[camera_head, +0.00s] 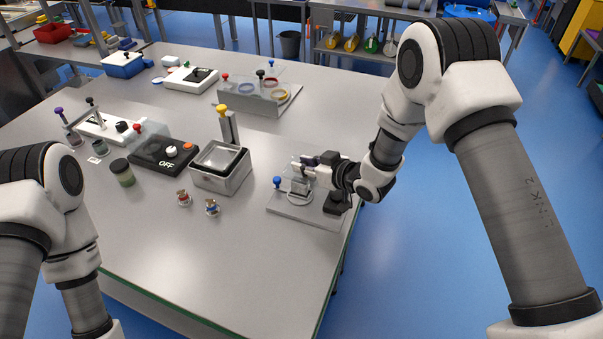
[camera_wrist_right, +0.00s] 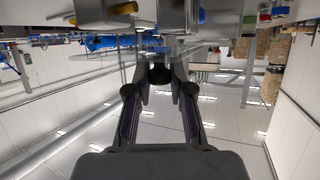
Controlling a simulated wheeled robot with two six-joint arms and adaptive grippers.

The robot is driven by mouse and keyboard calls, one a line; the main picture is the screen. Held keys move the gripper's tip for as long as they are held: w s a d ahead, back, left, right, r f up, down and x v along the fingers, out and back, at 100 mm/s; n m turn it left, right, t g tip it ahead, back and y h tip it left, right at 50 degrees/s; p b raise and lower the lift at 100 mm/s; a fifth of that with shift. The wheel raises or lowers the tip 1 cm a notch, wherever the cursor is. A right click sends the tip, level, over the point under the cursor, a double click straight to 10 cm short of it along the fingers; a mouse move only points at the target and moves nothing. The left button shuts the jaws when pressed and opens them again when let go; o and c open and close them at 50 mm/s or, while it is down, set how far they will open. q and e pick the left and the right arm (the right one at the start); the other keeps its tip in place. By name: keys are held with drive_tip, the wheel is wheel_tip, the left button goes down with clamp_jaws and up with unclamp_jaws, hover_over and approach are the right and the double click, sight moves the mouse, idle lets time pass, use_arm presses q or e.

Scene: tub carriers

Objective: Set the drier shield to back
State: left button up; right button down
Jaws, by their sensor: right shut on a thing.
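The device at the table's right edge, which I take to be the drier, has a grey base plate (camera_head: 318,213), a pale ring and a blue knob (camera_head: 277,182). A clear shield panel shows faintly around my gripper there; its exact tilt cannot be told. My right gripper (camera_head: 303,167) reaches in from the right, low over this device. In the right wrist view its fingers close around a small dark knob (camera_wrist_right: 160,74); the arm and fingers hide much of it. My left arm shows at the lower left, its gripper out of the picture.
A metal tub (camera_head: 222,178) with a yellow-knobbed post stands left of the device. A black OFF box (camera_head: 163,154), a green jar (camera_head: 122,173) and two small fittings are further left. Another shielded rack (camera_head: 256,101) stands behind. The front table is clear.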

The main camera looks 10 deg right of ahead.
drive_tip(key=w+d, duration=0.2)
drive_tip(key=w, duration=0.1)
drive_tip(key=w+d, duration=0.1)
drive_tip(key=w, duration=0.1)
drive_tip(key=shift+w+d+f+b, duration=0.1)
drive_tip(key=shift+d+f+b, duration=0.1)
drive_tip(key=shift+b, duration=0.2)
drive_tip(key=shift+w+d+r, duration=0.1)
drive_tip(key=shift+w+d, duration=0.05)
drive_tip(key=shift+w, duration=0.1)
use_arm(q)
drive_tip(key=shift+f, duration=0.65)
use_arm(e)
drive_tip(key=shift+r, duration=0.2)
drive_tip(key=c, duration=1.3)
unclamp_jaws()
drive_tip(key=o, duration=0.3)
drive_tip(key=shift+w+f, duration=0.1)
drive_tip(key=shift+w, duration=0.05)
drive_tip(key=shift+w+a+f, duration=0.2)
drive_tip(key=shift+s+d+r, duration=0.2)
drive_tip(key=shift+s+d, duration=0.05)
drive_tip(key=shift+s, duration=0.05)
use_arm(q)
drive_tip(key=shift+w+a, duration=0.1)
use_arm(e)
drive_tip(key=v, duration=1.1)
